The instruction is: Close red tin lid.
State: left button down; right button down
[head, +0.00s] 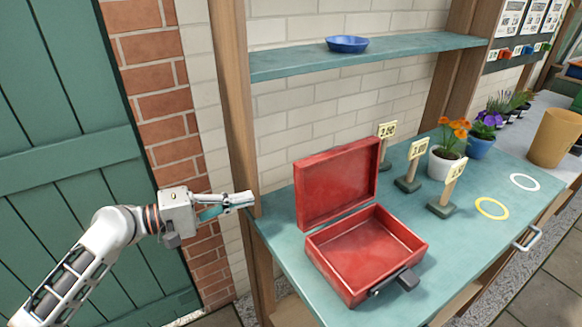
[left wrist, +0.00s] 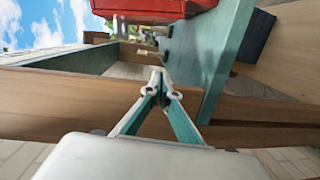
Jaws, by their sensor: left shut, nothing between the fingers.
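The red tin (head: 365,262) stands on the teal bench with its lid (head: 337,184) open and upright at the back left. Its inside is empty, and a dark handle (head: 396,286) is on its front. My left gripper (head: 250,199) is shut and empty, to the left of the lid and apart from it, by the wooden post. In the left wrist view my shut fingertips (left wrist: 160,76) point toward the bench's end, and part of the red tin (left wrist: 150,8) shows at the top. My right gripper is in neither view.
The wooden post (head: 236,100) stands close to my left gripper. Price signs (head: 411,168) and flower pots (head: 443,162) stand right of the tin. A blue bowl (head: 347,44) sits on the teal shelf (head: 290,64) above. Yellow (head: 492,208) and white rings (head: 525,182) mark the bench at right.

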pick_arm(q)
notch_tip(320, 180, up, 8)
jog(key=g+h, duration=0.2)
jog(key=d+r+p, duration=0.1)
jog(key=d+p, duration=0.2)
jog(key=d, duration=0.8)
jog(key=shift+s+r, duration=0.15)
jog(key=shift+r, duration=0.15)
